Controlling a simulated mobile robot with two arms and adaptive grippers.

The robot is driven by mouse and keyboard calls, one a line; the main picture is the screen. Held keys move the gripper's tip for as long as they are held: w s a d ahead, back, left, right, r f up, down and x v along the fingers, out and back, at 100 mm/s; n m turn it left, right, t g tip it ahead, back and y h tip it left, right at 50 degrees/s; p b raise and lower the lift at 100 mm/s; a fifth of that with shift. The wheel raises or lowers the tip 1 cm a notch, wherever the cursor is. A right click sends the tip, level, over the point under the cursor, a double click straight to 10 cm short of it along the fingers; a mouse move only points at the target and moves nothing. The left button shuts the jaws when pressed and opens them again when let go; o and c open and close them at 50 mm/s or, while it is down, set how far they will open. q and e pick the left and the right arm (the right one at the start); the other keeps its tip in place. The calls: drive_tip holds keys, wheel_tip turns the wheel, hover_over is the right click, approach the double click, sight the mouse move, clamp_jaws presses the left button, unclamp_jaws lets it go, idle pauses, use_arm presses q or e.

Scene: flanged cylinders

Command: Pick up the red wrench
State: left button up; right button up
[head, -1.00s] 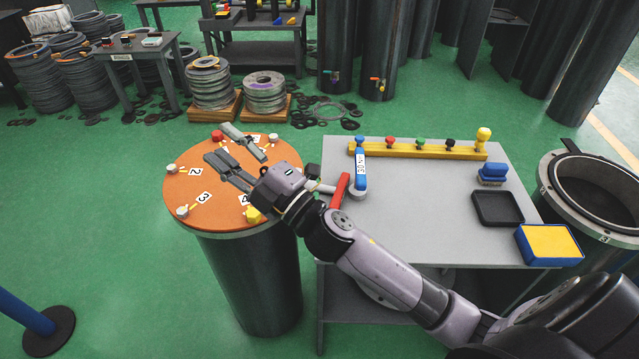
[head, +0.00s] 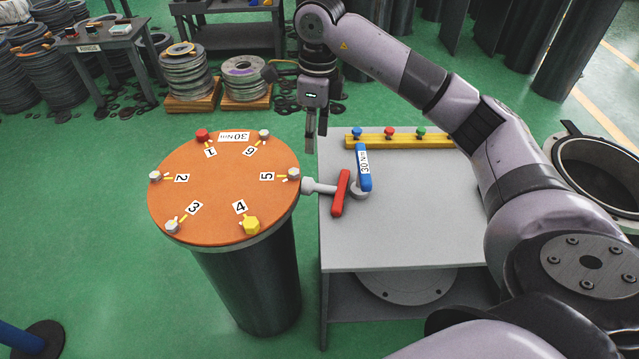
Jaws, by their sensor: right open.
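The red wrench (head: 340,193) lies at the left edge of the grey table, its red handle slanting up to the right. A grey metal shaft (head: 320,187) runs beside it towards the orange disc; which wrench this part belongs to I cannot tell. A blue-handled wrench (head: 364,168) marked 30 Nm lies just to the right. My right gripper (head: 316,133) points down, open and empty, above and behind the red wrench, near the table's back left corner. It is apart from the wrench. My left gripper is not in view.
An orange disc (head: 225,190) with numbered bolts tops a dark cylinder left of the table. A yellow rack (head: 405,140) with coloured knobs lies along the table's back, partly behind my right arm. The table's front (head: 410,235) is clear. An open flanged cylinder (head: 600,180) stands at right.

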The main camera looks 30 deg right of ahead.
drive_tip(key=d, duration=0.2)
drive_tip(key=p, duration=0.2)
hover_over(324, 186)
drive_tip(key=shift+h, duration=0.3)
drive_tip(key=f, duration=1.1)
drive_tip(key=shift+a+f, duration=0.25)
drive_tip(key=shift+a, duration=0.1)
drive_tip(key=f, duration=0.4)
drive_tip(key=shift+d+f+p, duration=0.1)
drive_tip(key=shift+d+p, duration=0.2)
drive_tip(key=shift+f, duration=0.55)
drive_tip(key=shift+c, duration=0.6)
clamp_jaws()
drive_tip(key=shift+r, duration=0.1)
